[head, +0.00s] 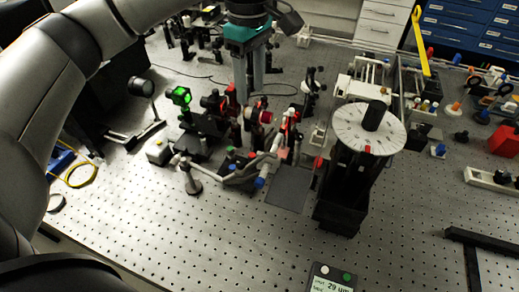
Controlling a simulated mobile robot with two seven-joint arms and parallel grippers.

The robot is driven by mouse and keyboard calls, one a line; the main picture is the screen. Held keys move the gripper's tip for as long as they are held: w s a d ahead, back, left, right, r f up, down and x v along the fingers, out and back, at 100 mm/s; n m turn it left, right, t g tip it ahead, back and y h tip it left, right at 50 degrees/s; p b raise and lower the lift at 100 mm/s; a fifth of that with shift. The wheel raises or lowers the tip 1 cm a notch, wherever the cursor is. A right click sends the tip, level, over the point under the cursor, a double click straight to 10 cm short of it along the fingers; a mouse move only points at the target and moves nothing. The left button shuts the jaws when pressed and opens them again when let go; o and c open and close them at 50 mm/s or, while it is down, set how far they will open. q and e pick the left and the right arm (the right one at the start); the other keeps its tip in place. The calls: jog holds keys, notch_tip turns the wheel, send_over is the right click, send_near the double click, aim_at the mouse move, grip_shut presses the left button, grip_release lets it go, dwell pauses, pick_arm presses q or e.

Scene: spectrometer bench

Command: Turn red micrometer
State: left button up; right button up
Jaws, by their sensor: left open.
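Small red parts sit on the optics mounts in the middle of the bench. One red round part (265,116) is at the right of this cluster, and another red part (211,101) is at its left. I cannot tell which of them is the red micrometer. My left gripper (251,98) comes down from the top, with a teal body and grey fingers. It is open, and its fingertips appear just behind or above the red parts. I see no contact, and the gap is hard to judge. My right gripper is not in view.
A black tower with a white dial (368,128) stands right of the cluster. A green-lit mount (181,96) is at the left. A display (331,279) lies at the front edge. Blue drawers (460,30) stand behind. The perforated bench (235,235) is clear in front.

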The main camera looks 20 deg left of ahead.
pick_arm(q)
jog(key=b, duration=0.3)
send_over(252, 155)
notch_tip(252, 155, down, 4)
notch_tip(252, 155, down, 16)
jog(key=shift+r+b, duration=0.15)
jog(key=shift+b, duration=0.45)
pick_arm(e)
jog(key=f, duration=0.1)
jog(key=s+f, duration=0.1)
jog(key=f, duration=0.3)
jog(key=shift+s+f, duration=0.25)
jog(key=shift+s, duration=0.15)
pick_arm(q)
grip_shut()
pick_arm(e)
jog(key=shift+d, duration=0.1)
